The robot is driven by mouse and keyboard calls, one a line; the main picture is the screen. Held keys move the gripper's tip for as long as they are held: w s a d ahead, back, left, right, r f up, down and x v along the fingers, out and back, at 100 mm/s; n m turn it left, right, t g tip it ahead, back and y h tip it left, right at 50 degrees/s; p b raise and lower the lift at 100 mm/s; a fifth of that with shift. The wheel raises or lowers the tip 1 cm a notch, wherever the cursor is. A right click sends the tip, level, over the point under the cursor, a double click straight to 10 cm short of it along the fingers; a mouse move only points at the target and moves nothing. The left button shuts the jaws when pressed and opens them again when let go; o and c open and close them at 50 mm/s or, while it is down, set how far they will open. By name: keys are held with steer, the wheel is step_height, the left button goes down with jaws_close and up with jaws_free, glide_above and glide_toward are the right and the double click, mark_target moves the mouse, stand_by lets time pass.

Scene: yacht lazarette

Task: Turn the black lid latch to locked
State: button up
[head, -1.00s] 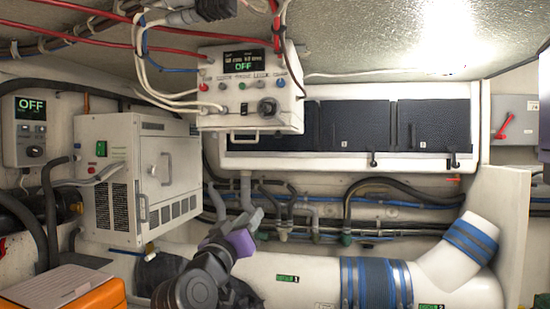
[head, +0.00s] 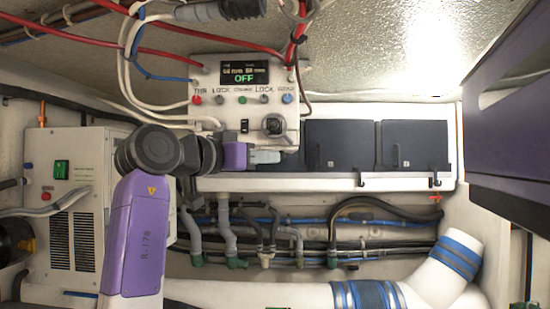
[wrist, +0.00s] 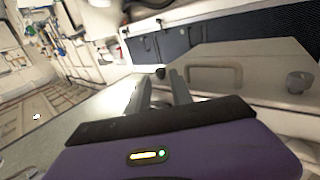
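A black rotary knob (head: 275,126) sits on the lower front of the white control box (head: 222,112), beside a small black switch (head: 244,126). Small black hooked latches hang below the dark locker lids, one in the middle (head: 362,180) and one at the right (head: 436,182). I cannot tell for sure which is the lid latch, or its setting. My gripper (head: 268,156) is just below the control box, in front of the locker row. In the wrist view my gripper (wrist: 160,88) has its fingers apart and nothing between them; a small dark knob (wrist: 160,72) shows beyond the tips.
Red and white cables (head: 130,60) run into the control box's top and left. A white cabinet (head: 75,200) stands left. Hoses (head: 330,235) and a white duct (head: 240,295) run below. A purple panel (head: 510,130) fills the right side.

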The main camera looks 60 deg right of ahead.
mark_target(282, 155)
steer(key=p+x, duration=0.1)
steer(key=x, duration=0.5)
steer(key=shift+d+p, duration=0.25)
steer(key=shift+p, duration=0.05)
jaws_close()
